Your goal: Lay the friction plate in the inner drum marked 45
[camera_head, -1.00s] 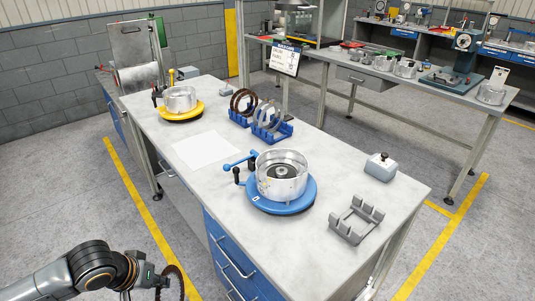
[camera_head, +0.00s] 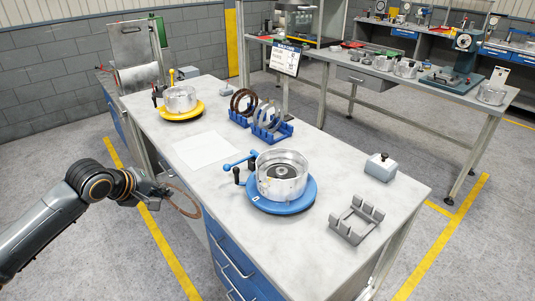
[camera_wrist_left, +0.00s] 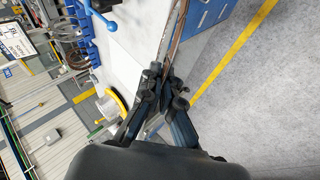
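The friction plate (camera_head: 185,208), a thin brown ring, is held tilted beside the left edge of the bench. My left gripper (camera_head: 165,190) is shut on its rim. In the left wrist view the fingers (camera_wrist_left: 163,85) pinch the plate (camera_wrist_left: 177,35), seen nearly edge-on. Another silver drum (camera_head: 180,98) stands on a yellow base (camera_head: 180,115) farther back. I cannot read a 45 on either drum. My right gripper is not in view.
Blue racks hold brown rings (camera_head: 243,101) and steel rings (camera_head: 265,117). A white sheet (camera_head: 207,149) lies on the bench. An empty grey rack (camera_head: 357,220) and a grey box (camera_head: 380,167) stand at the right. A sign (camera_head: 285,58) stands behind.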

